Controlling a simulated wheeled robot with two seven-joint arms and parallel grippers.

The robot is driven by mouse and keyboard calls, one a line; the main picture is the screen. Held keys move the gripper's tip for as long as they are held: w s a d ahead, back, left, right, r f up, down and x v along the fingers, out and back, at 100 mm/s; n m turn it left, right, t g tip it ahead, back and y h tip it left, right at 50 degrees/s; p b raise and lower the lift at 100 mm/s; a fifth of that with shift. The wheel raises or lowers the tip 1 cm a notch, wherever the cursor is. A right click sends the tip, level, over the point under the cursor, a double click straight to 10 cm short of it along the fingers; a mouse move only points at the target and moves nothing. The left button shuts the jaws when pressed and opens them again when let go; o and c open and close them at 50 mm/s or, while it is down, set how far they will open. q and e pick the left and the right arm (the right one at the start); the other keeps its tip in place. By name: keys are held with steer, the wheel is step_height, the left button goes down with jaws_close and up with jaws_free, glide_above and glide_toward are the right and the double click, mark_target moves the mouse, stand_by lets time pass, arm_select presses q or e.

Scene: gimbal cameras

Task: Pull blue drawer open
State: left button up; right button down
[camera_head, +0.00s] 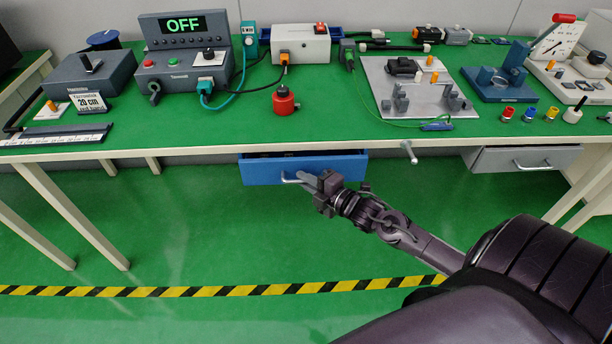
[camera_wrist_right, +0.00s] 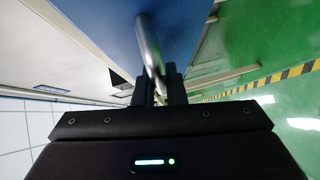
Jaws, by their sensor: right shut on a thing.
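The blue drawer (camera_head: 262,172) is under the table's front edge in the head view and stands partly open, with a dark gap along its top. Its metal bar handle (camera_head: 289,179) is on the front face. My right gripper (camera_head: 308,181) is at the handle and shut on it. In the right wrist view, the curved metal handle (camera_wrist_right: 149,45) runs down between the fingers of my right gripper (camera_wrist_right: 158,85), with the blue drawer front (camera_wrist_right: 100,25) beyond it. My left gripper is in neither view.
The green tabletop (camera_head: 330,120) holds a control box (camera_head: 180,65) reading OFF, a red knob unit (camera_head: 285,101) and a metal plate (camera_head: 418,88) with parts. A grey drawer (camera_head: 500,158) is at the right, and a metal lever (camera_head: 408,152) hangs between the drawers. The floor in front is clear.

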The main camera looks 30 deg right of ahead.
arm_select(q)
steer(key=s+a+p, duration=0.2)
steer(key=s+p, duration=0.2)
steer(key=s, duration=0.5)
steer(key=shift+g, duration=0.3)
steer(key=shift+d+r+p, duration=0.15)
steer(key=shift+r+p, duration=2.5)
steer(key=shift+p, duration=0.1)
arm_select(e)
steer(key=s+a, duration=0.6)
steer(key=s, duration=0.3)
steer(key=s+a, duration=0.5)
steer(key=s, duration=0.5)
steer(key=shift+s+a, duration=0.2)
steer(key=shift+a, duration=0.15)
steer(key=c, duration=1.5)
jaws_free()
steer(key=shift+s, duration=0.1)
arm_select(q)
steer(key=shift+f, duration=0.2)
arm_select(e)
steer(key=v, duration=0.7)
steer(key=shift+s+d+r, duration=0.1)
steer(key=shift+s, duration=0.2)
